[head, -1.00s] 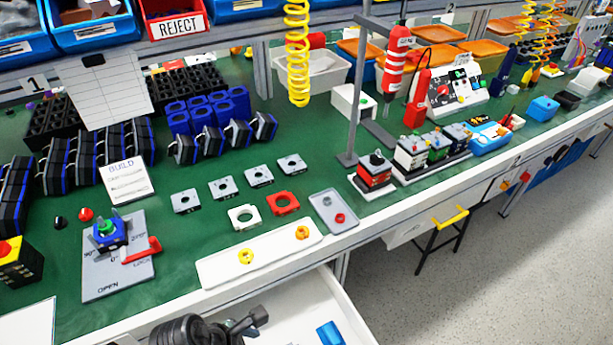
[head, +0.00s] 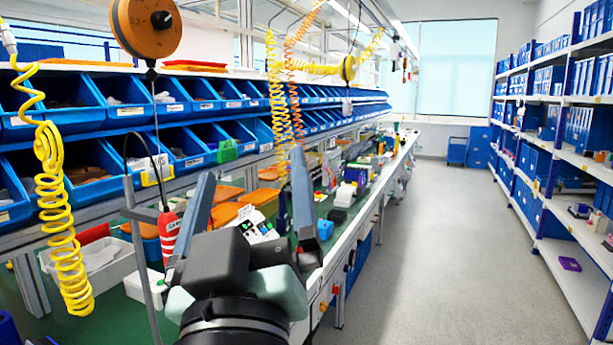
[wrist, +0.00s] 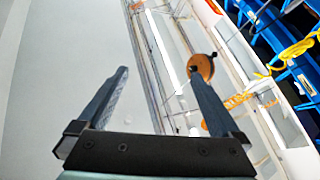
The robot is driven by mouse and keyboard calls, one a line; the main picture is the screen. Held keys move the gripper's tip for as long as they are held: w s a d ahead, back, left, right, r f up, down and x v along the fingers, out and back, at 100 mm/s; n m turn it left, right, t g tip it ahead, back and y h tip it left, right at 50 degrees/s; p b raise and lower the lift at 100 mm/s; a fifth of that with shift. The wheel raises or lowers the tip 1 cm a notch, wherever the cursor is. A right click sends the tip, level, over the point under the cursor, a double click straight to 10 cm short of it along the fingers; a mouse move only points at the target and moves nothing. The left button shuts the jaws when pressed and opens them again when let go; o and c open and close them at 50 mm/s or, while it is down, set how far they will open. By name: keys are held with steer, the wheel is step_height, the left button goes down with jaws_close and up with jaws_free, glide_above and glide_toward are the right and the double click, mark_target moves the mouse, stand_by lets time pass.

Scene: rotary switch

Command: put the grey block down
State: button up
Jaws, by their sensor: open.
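My gripper (head: 250,164) is raised in front of the bench in the head view, its two long grey-blue fingers spread wide and pointing up. In the wrist view my gripper (wrist: 159,73) is also open, with nothing between the fingers. Behind it there are only pale wall, ceiling and hanging gear. I cannot make out a grey block in either current view. The near part of the green bench top (head: 105,312) shows at the lower left, and my arm and gripper hide part of the bench.
Rows of blue bins (head: 115,105) line the left side. A yellow coiled hose (head: 55,205) and an orange reel (head: 146,25) hang near my gripper. A red screwdriver (head: 169,232) hangs close to its left. Shelving (head: 560,170) stands at right, with clear floor (head: 440,240) between.

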steer(key=s+d+r+m+t+h, duration=0.2)
steer(key=s+d+r+m+t, duration=0.2)
steer(key=r, duration=0.5)
steer(key=s+d, duration=0.2)
steer(key=s, duration=0.1)
steer(key=shift+s+r+m, duration=0.3)
steer(key=shift+s+m, duration=0.1)
